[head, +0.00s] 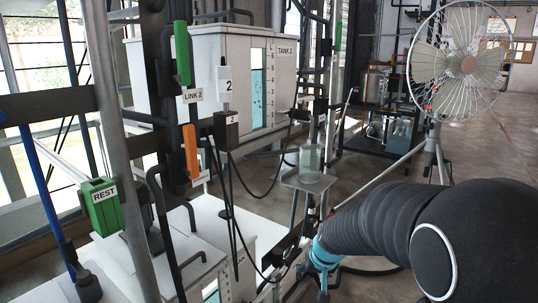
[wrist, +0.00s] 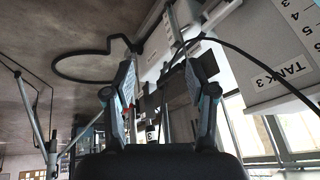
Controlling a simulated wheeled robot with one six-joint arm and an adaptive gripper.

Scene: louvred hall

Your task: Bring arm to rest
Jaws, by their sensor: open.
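My arm (head: 385,222), in a black ribbed sleeve, reaches in from the lower right of the head view and bends down at a teal band. My gripper (wrist: 160,95) shows in the wrist view with its two fingers wide apart. It is open and nothing is between the fingertips. In the head view the fingers are mostly hidden or cut off at the bottom edge. A green block marked REST (head: 104,205) is on a grey post at the left, well apart from my arm.
Tank 2 (head: 285,85) stands behind. Orange and green handles (head: 191,152) hang by a LINK 2 label. A clear cup (head: 310,158) stands on a small plate near my arm. Black cables loop there. A fan (head: 460,62) stands at right. Tank 3 (wrist: 270,75) shows in the wrist view.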

